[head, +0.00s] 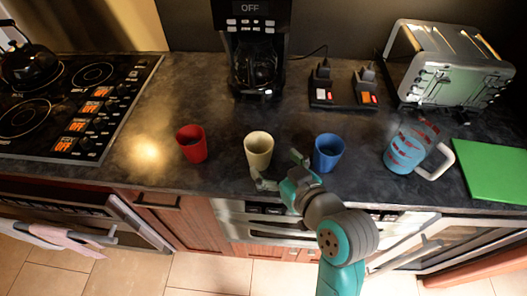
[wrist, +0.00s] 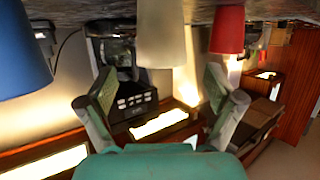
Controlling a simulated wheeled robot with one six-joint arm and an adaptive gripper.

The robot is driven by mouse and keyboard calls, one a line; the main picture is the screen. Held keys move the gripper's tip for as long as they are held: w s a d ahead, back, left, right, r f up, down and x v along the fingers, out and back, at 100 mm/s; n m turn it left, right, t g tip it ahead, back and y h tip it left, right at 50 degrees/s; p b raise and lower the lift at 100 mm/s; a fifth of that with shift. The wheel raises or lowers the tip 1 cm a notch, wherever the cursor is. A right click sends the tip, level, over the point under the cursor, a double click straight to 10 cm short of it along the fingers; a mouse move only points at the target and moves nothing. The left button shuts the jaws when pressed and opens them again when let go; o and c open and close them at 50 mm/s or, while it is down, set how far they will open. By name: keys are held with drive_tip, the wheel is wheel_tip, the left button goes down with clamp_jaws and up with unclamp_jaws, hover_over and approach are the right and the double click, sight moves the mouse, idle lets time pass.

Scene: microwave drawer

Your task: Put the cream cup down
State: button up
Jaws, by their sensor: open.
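The cream cup (head: 258,152) stands upright on the dark countertop (head: 110,172), between the red cup (head: 192,144) and the blue cup (head: 328,152). My gripper (head: 279,169) is open and empty, low at the counter's front edge, just in front and to the right of the cream cup. In the wrist view, which looks upside down, the cream cup (wrist: 162,35) shows ahead between the spread fingers of my gripper (wrist: 152,90). The fingers appear apart from it.
The blue cup (wrist: 22,50) and the red cup (wrist: 227,30) flank the cream one. A coffee maker (head: 252,50) stands behind. A blue-patterned mug (head: 408,150), a green board (head: 492,172) and a toaster (head: 447,68) are to the right. A stove (head: 75,105) is left.

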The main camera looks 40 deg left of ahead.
sight(254, 143)
drive_tip(key=x, duration=0.8)
drive_tip(key=shift+a+r, duration=0.1)
drive_tip(key=shift+s+r, duration=0.1)
drive_tip(key=c, duration=1.3)
